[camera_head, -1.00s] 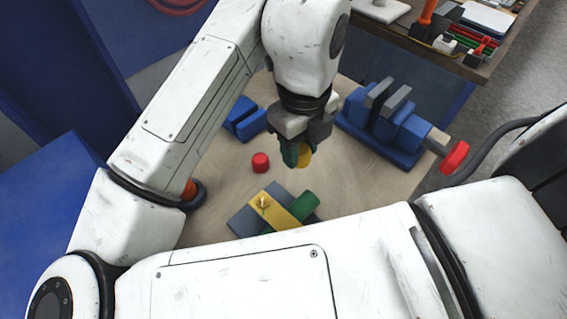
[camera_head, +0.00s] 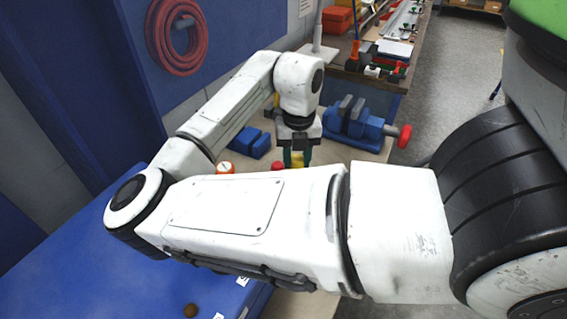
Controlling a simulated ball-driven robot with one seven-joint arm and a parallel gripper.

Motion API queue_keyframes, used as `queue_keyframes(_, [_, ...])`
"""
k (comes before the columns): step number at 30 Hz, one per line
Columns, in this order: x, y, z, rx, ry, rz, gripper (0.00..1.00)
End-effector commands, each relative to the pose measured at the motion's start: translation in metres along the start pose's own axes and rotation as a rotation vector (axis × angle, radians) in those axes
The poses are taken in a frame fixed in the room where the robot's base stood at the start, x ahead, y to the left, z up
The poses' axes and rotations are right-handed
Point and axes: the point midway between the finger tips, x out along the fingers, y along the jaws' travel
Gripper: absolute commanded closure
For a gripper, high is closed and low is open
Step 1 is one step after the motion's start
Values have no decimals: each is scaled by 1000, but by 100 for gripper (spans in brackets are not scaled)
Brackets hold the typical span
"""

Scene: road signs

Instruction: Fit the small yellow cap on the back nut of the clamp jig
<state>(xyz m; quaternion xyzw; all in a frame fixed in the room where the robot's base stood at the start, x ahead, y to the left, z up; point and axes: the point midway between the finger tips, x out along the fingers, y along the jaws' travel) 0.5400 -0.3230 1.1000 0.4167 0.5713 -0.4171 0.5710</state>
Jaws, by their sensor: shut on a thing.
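My gripper (camera_head: 297,160) points down over the wooden table, with its green fingers shut on the small yellow cap (camera_head: 296,158). Only a small part of the cap shows between the fingers. The clamp jig and its back nut are hidden behind my white forearm, so I cannot tell how far the cap is from the nut. A red cap (camera_head: 278,166) shows just left of the gripper, partly covered by my arm.
A blue vise (camera_head: 352,122) with a red handle (camera_head: 404,137) stands right of the gripper. A blue block (camera_head: 250,142) and an orange-and-white item (camera_head: 225,168) are to the left. A cluttered workbench (camera_head: 375,73) stands behind. A brown ball (camera_head: 190,310) is at the bottom.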

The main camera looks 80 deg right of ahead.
Motion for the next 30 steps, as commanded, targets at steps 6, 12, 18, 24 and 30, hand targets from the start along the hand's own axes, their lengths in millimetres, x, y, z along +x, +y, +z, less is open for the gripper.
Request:
queue_keyframes(6, [4, -5, 4, 25, 0, 2, 90])
queue_keyframes(12, [14, -4, 4, 23, -1, 2, 90])
queue_keyframes(18, [29, -4, 4, 23, -1, 1, 90])
queue_keyframes(24, [46, -4, 4, 22, 1, 1, 90])
queue_keyframes(30, [61, -4, 4, 22, 0, 1, 90])
